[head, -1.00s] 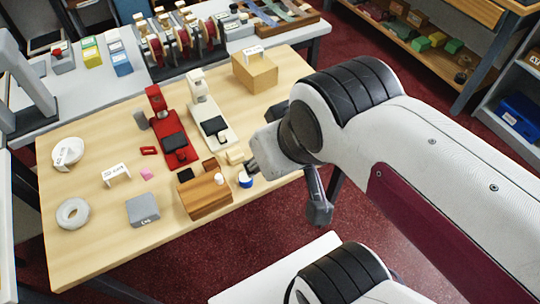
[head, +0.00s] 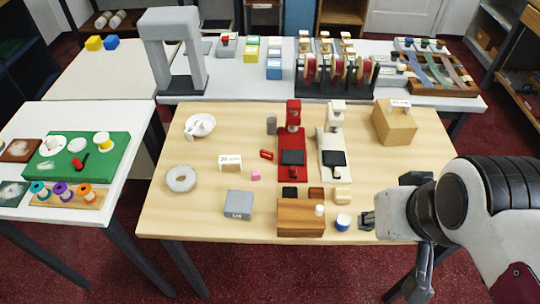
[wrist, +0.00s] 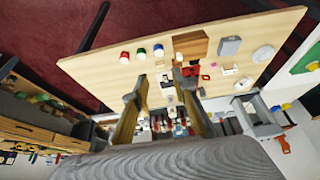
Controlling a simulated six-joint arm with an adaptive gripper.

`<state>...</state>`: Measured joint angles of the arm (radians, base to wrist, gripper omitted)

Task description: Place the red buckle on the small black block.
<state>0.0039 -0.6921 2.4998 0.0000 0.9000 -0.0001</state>
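The red buckle (head: 267,155) is a small red piece lying on the wooden table, just left of the red press. The small black block (head: 289,192) sits behind the wooden box, in front of the red press, with nothing seen on top. My gripper (head: 367,220) is at the table's front right, right of the blue-and-white round piece and well away from the buckle. In the wrist view my gripper (wrist: 160,82) has its two fingers apart, with nothing between them.
The red press (head: 291,159) and white press (head: 333,158) stand mid-table. The wooden box (head: 301,224), brown block (head: 316,193), beige block (head: 342,195) and blue-and-white piece (head: 343,222) crowd the front. A grey block (head: 238,205) and pink piece (head: 255,174) lie left.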

